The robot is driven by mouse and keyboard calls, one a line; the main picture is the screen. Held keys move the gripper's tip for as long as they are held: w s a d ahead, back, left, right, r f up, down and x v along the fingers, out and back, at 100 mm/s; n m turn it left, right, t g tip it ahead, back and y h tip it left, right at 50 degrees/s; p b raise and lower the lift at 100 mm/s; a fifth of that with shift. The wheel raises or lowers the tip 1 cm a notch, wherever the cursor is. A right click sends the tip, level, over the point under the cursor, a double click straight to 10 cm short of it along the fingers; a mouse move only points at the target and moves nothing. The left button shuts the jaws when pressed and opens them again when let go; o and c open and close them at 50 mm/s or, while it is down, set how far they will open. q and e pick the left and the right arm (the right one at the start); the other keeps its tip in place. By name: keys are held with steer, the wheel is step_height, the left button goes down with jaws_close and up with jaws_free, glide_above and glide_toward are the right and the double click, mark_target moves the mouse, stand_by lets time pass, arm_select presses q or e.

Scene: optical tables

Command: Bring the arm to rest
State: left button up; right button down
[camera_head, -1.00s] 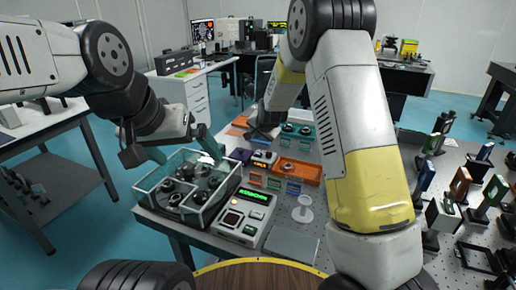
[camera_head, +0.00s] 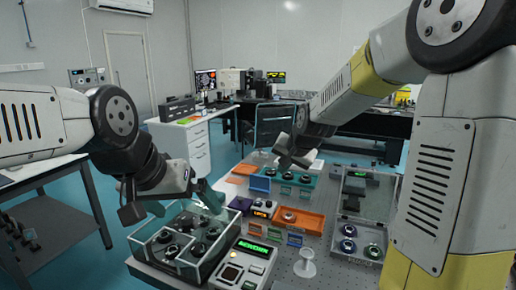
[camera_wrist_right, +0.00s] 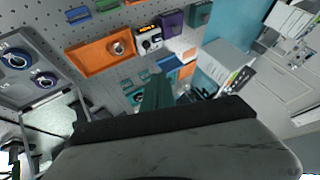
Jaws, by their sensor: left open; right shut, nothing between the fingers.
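My left gripper (camera_head: 184,203) is open, its teal fingers spread at the back rim of a clear-walled box (camera_head: 140,251) holding several dark round optics. I cannot tell whether they touch the rim. My right arm comes in from the right, and its gripper (camera_head: 290,160) is above the far part of the optical table, near a teal tray (camera_head: 308,180). It is shut and empty. In the right wrist view its teal fingers (camera_wrist_right: 158,92) are together, pointing toward the tabletop, with an orange tray (camera_wrist_right: 88,56) beyond them.
The perforated table (camera_head: 330,262) also carries an orange tray (camera_head: 312,226), a device with a green display (camera_head: 250,262), a white stand (camera_head: 305,262) and a clear case with ringed optics (camera_head: 345,262). A white cabinet desk (camera_head: 185,140) stands behind.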

steer(key=s+d+r+n, duration=0.1)
steer(key=s+d, duration=0.1)
steer(key=s, duration=0.7)
steer(key=s+d+r+n+g, duration=0.1)
steer(key=s+d+r+n, duration=0.1)
steer(key=s, duration=0.7)
steer(key=s+d+r+n, duration=0.1)
steer(key=s+d, duration=0.1)
steer(key=s, duration=0.7)
steer(key=shift+s+d+r+n+g, duration=0.3)
steer(key=shift+s+r+n, duration=0.1)
stand_by(0.3)
